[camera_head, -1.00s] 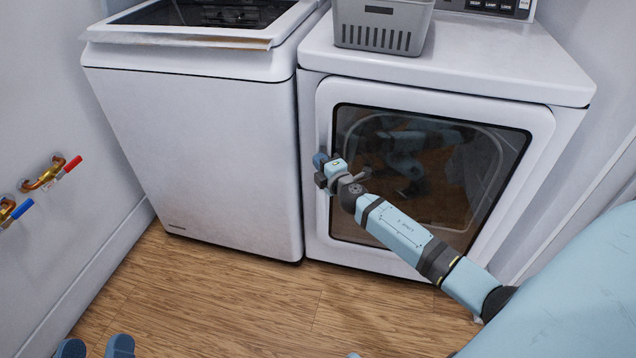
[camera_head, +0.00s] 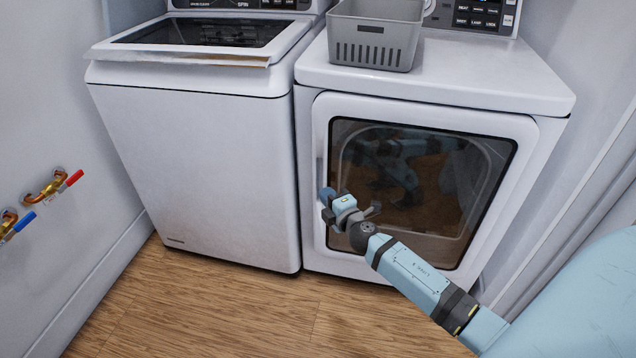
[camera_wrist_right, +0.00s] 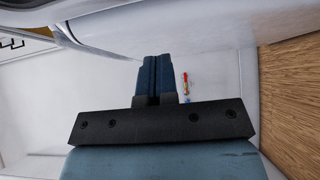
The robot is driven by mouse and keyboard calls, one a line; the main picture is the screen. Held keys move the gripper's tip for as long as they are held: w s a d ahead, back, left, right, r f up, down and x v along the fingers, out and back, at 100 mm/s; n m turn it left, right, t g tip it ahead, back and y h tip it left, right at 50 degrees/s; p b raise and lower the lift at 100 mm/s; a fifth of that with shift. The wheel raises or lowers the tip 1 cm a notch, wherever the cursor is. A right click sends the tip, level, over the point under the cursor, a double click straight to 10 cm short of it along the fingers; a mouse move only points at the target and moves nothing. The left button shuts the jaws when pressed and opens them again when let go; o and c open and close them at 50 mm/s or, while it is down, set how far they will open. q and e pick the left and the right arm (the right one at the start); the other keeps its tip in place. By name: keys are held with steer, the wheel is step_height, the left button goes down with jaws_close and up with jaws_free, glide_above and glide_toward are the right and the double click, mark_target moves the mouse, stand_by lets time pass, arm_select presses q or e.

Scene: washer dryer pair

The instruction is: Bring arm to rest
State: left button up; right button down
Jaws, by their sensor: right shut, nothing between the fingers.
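My right gripper (camera_head: 327,195) is in front of the left edge of the dryer door in the head view. The right wrist view shows its two dark blue fingers (camera_wrist_right: 158,78) pressed together with nothing between them. The dryer (camera_head: 420,82) is white, and its dark glass door (camera_head: 440,185) looks closed. I cannot tell whether the fingertips touch the door edge. My right arm reaches in from the lower right. My left gripper is not in the current head view.
A white washer (camera_head: 195,160) stands left of the dryer. A grey basket (camera_head: 375,35) sits on the dryer top. Taps with a red handle (camera_head: 72,180) and a blue handle (camera_head: 24,222) stick out of the left wall. The wooden floor (camera_head: 220,305) in front is clear.

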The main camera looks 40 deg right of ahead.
steer(key=shift+s+a, duration=0.2)
steer(key=shift+s, duration=1.5)
